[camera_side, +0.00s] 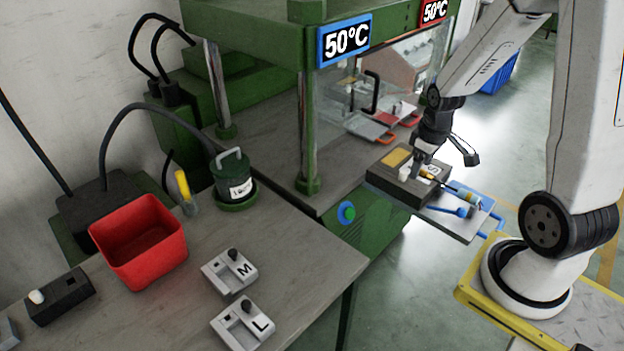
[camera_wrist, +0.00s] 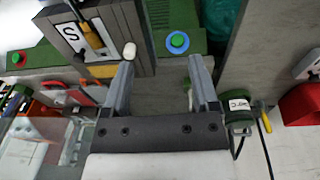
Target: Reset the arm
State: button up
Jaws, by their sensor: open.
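My gripper (camera_wrist: 161,77) is open in the wrist view, with nothing between its two grey fingers. In the side view my gripper (camera_side: 418,168) hangs over the dark mould block (camera_side: 398,187) at the press's right front corner. The block also shows in the wrist view (camera_wrist: 132,28), beyond the left fingertip. It carries a white insert marked S (camera_wrist: 73,36) with a yellow-handled piece in it. A small white knob (camera_wrist: 129,50) is close to the left fingertip; I cannot tell whether they touch.
The green press (camera_side: 305,90) with 50°C signs stands behind. A tray with blue handles (camera_side: 470,222) adjoins the block. On the grey table are a red bin (camera_side: 138,238), a dark green pot (camera_side: 232,178), and inserts M (camera_side: 229,271) and L (camera_side: 242,324).

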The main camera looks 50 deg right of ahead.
jog(key=a+r+t, duration=0.1)
jog(key=a+r, duration=0.2)
jog(key=a, duration=1.4)
jog(key=shift+w+a+t+y, duration=0.2)
jog(key=shift+w+t+y, duration=0.1)
